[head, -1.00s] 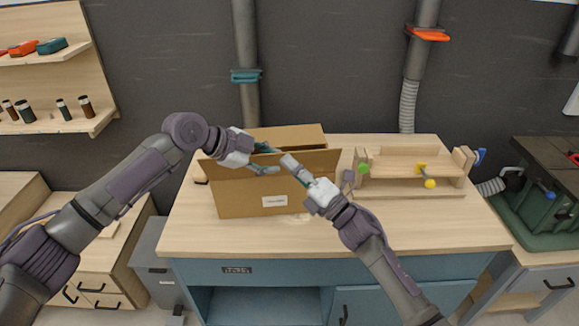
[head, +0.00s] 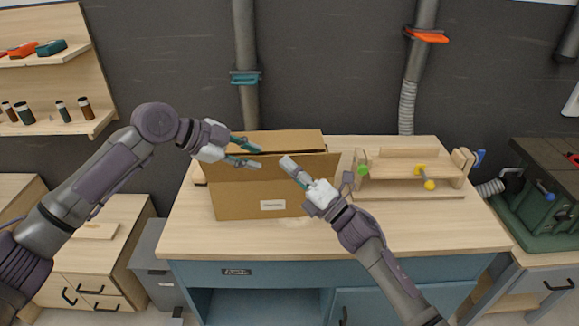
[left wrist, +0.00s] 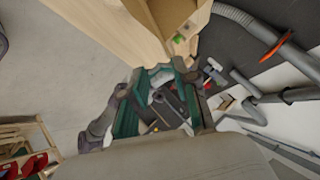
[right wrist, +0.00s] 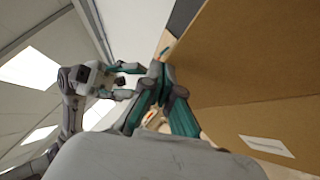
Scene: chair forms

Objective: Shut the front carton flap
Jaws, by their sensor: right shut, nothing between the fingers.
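The brown cardboard carton (head: 236,200) stands on the workbench with a white label on its front. Its front flap (head: 318,164) is raised along the front top edge and leans outward. Other top panels (head: 285,138) lie behind it. My left gripper (head: 261,156) is open and empty, its fingers over the left part of the flap; contact is unclear. My right gripper (head: 287,162) is shut and empty in front of the flap, right of the left fingertips. In the right wrist view the carton's front (right wrist: 250,100) fills the right side.
A wooden rack (head: 410,172) with green and yellow knobs stands right of the carton. The bench top (head: 440,225) is clear at the front. A pipe (head: 246,60) runs up the wall behind the carton.

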